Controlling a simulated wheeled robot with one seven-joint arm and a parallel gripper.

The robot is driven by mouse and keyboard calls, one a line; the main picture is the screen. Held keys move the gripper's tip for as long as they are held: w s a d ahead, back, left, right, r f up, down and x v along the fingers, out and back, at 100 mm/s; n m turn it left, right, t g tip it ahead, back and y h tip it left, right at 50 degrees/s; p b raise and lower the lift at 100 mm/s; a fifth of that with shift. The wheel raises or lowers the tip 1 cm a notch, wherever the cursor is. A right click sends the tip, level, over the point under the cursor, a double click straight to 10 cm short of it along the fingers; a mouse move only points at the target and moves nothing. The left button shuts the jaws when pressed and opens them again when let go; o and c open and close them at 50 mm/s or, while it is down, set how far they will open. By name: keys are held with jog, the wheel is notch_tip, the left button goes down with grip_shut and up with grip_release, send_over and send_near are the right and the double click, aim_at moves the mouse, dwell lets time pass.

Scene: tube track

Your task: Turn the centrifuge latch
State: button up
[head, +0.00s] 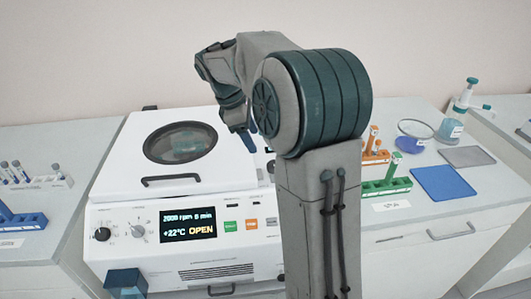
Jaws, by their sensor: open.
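The white centrifuge (120,220) stands in the middle left in the head view. Its lid (112,180) lies flat, with a round dark window (182,142) and a dark bar handle (172,180) at the front. The display (188,223) reads "2000 rpm 6 min", "+22°C" and "OPEN". I cannot make out the latch for certain; small dark parts show along the front top edge, and my arm covers the right side. My gripper (250,138) is open, pointing down over the right part of the centrifuge. Its fingertips are partly hidden behind my arm.
On the right bench stand an orange tube rack (375,156), a green tube rack (385,187), a blue mat (443,182), a grey mat (467,156) and a teal-topped bottle (452,128). A blue rack (22,221) is at the far left. A blue box (126,282) sits front left.

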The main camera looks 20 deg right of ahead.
jog(key=shift+n+g, duration=0.3)
jog(key=shift+n, duration=0.6)
jog(key=d+f, duration=0.2)
jog(key=f, duration=0.2)
jog(key=w+d+f, duration=0.1)
jog(key=d+f, duration=0.1)
jog(key=f, duration=0.2)
jog(key=d+f, duration=0.3)
jog(key=f, duration=0.2)
jog(key=shift+w+p, duration=0.3)
jog(key=shift+w, duration=0.1)
jog(key=c, duration=1)
